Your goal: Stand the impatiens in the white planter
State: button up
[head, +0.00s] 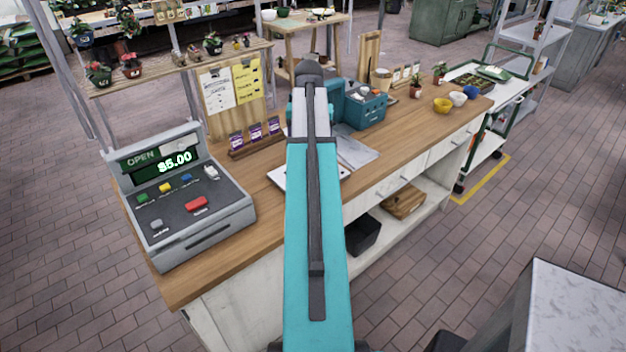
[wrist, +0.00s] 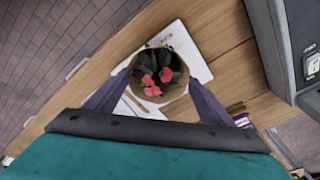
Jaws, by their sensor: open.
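A plant with red-pink flowers and dark leaves (wrist: 158,76), seen from above in a tan round pot (wrist: 180,98), is in the wrist view; it looks like the impatiens. My gripper (wrist: 160,78) is open, with one dark finger on each side of the pot. I cannot tell whether the fingers touch it. In the head view my arm hides this plant and my fingers. A small white planter (head: 458,99) stands towards the counter's far right end, between a yellow one and a blue one.
The yellow pot (head: 442,105) and blue pot (head: 470,91) flank the white planter closely.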

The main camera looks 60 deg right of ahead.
jog(key=shift+d+f+b, duration=0.15)
jog(key=shift+f+b, duration=0.4)
jog(key=shift+f, duration=0.45)
jog(key=shift+d+f+b, duration=0.1)
jog(key=shift+f+b, duration=0.4)
jog(key=shift+f, duration=0.5)
jog(key=shift+d+f+b, duration=0.2)
jog(key=shift+f+b, duration=0.8)
jog(key=shift+f, duration=0.3)
jog(key=shift+d+f+b, duration=0.2)
jog(key=shift+f+b, duration=0.8)
jog(key=shift+f, duration=0.25)
jog(key=c, duration=1.3)
jog(key=shift+r, duration=0.1)
